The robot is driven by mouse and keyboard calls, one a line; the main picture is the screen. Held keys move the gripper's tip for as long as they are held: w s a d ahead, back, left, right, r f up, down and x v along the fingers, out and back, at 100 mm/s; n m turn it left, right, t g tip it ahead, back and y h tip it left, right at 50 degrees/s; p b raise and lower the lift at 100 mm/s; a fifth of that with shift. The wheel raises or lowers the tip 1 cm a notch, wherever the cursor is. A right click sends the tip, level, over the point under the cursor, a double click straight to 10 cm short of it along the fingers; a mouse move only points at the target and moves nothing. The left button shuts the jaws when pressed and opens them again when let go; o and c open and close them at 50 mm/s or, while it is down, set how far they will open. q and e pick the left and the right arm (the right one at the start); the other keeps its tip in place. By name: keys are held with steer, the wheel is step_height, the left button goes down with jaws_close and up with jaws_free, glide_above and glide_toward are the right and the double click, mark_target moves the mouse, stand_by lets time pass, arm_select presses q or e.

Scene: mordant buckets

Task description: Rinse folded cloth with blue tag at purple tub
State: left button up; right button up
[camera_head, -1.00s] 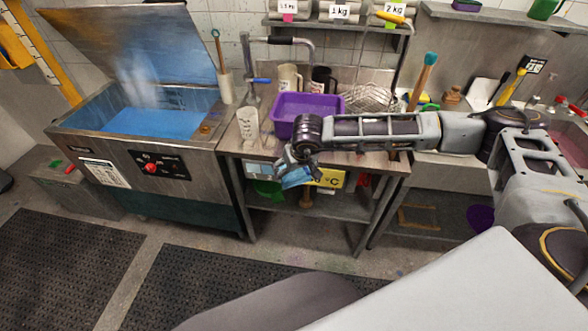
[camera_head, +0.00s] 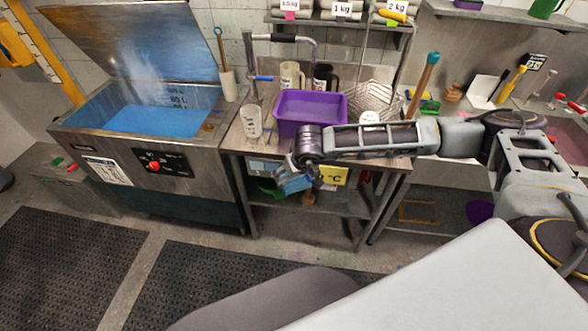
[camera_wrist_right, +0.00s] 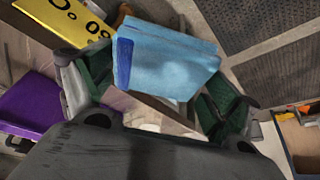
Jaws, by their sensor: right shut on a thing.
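The folded light-blue cloth (camera_wrist_right: 175,62) with a dark blue tag (camera_wrist_right: 124,62) is between the fingers of my right gripper (camera_wrist_right: 160,100), which is shut on it. In the head view my right gripper (camera_head: 292,180) holds the cloth (camera_head: 294,184) in front of the steel table, below the tub's height. The purple tub (camera_head: 310,107) stands on the table behind and above my gripper. My left gripper is in neither view.
A vat of blue liquid (camera_head: 155,121) with a raised lid stands at left. A clear measuring beaker (camera_head: 252,121) is left of the tub, and a wire basket (camera_head: 368,97) is right. A yellow sign (camera_head: 333,176) hangs below the table edge. Dark floor mats (camera_head: 60,252) lie in front.

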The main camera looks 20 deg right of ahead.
steer(key=shift+s+a+r+p, duration=0.3)
steer(key=shift+r+p, duration=0.1)
steer(key=shift+p, duration=0.15)
steer(key=shift+m, duration=0.6)
steer(key=w+r+p, duration=0.1)
steer(key=r, duration=0.1)
steer(key=w+d+r+p, duration=0.1)
steer(key=w+r, duration=0.1)
steer(key=shift+w+p, duration=0.25)
steer(key=shift+p, duration=0.1)
steer(key=w+d+r+m, duration=0.1)
steer(key=w+d+r, duration=0.2)
steer(key=d, duration=0.3)
steer(key=w+d+r+m+h+p, duration=0.1)
steer(key=w+d+r+m, duration=0.1)
steer(key=d, duration=0.4)
steer(key=w+d+r+m+h+p, duration=0.1)
steer(key=w+d+r+m, duration=0.1)
steer(key=w+d+r, duration=0.2)
steer(key=shift+w+d+r, duration=0.35)
steer(key=shift+d+r, duration=0.45)
steer(key=shift+d, duration=0.3)
